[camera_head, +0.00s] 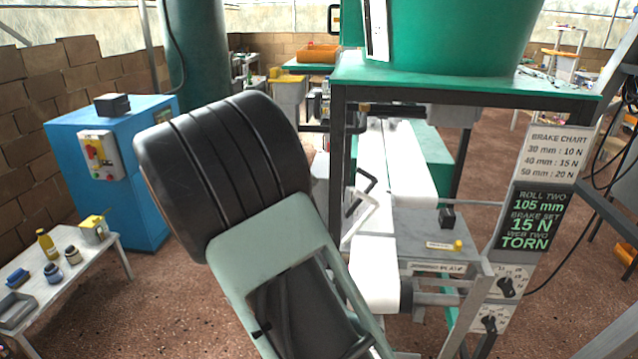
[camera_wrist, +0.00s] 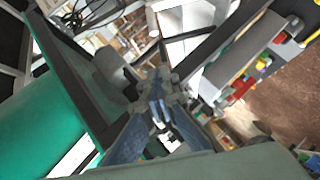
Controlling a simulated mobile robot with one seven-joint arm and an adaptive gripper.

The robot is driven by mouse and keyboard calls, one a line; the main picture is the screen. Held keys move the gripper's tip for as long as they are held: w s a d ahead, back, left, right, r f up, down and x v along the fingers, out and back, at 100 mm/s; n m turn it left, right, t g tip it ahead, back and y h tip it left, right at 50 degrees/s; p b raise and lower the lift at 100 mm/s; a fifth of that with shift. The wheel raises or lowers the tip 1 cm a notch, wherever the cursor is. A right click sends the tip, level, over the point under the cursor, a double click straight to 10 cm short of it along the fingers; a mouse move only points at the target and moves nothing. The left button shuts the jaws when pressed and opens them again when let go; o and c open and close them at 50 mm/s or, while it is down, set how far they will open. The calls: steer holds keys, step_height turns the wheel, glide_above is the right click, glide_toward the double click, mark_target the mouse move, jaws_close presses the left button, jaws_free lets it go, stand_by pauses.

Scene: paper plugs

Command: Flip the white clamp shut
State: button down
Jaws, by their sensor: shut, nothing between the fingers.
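The white clamp (camera_head: 361,221) is a thin, bent white bar in the head view, beside the white paper web on the machine frame. It leans at a slant, and a dark angled bar (camera_head: 366,183) shows just above it. I cannot make out the clamp for certain in the wrist view. My gripper (camera_wrist: 157,92) shows in the wrist view with its bluish fingers together and nothing between them. In the head view my own arm fills the middle foreground, and I cannot make out the fingers there. I cannot tell whether they touch the clamp.
The white paper web (camera_head: 405,165) runs down under the green table (camera_head: 465,83). A steel frame with a grey plate (camera_head: 428,246) stands right of the clamp. A sign board (camera_head: 533,217) stands farther right. A blue cabinet (camera_head: 140,200) and a small table (camera_head: 78,290) are at left.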

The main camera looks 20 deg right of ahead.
steer(key=w+d+f+p, duration=0.2)
steer(key=d+f, duration=0.3)
steer(key=d, duration=0.5)
steer(key=shift+d+f, duration=0.1)
steer(key=shift+d, duration=0.1)
